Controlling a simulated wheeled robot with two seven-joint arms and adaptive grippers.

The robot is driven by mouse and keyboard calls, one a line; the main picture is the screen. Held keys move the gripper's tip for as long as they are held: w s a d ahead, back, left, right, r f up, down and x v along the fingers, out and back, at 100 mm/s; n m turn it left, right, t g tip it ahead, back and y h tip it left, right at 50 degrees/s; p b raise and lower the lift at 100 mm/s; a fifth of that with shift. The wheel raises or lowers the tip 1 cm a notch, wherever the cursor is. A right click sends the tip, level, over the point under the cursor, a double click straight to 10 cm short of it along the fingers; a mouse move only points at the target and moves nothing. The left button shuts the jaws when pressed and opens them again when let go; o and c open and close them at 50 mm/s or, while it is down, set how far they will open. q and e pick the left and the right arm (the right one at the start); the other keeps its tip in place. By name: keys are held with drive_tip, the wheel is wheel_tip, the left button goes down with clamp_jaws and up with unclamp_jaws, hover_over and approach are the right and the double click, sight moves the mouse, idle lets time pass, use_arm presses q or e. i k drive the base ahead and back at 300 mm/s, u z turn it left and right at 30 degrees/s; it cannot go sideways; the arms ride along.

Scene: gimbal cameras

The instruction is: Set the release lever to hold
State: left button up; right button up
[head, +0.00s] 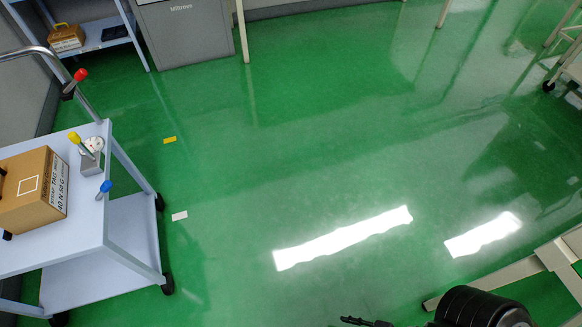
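Three knobbed levers show on the pale blue cart at the left: a red-knobbed lever (75,82) at the push handle, a yellow-knobbed lever (79,143) leaning beside a grey block with a round white dial (92,146), and a blue-knobbed lever (104,189) at the cart's near right edge. No readable marking shows which is the release lever or where hold lies. A small dark part of what looks like my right gripper (366,321) shows at the bottom edge, far from the cart; its fingers cannot be made out. My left gripper is not in view.
The cart (92,218) stands on black casters and carries a brown box (35,195) with printed text. Green floor (300,150) is clear to its right, with yellow (170,140) and white (180,216) marks. A grey cabinet (185,35) and shelf (97,42) stand behind.

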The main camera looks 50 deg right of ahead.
sight(107, 184)
drive_tip(key=z, duration=0.55)
drive_tip(key=k, duration=0.65)
drive_tip(key=z, duration=0.5)
drive_tip(key=i, duration=1)
drive_tip(key=u, duration=0.75)
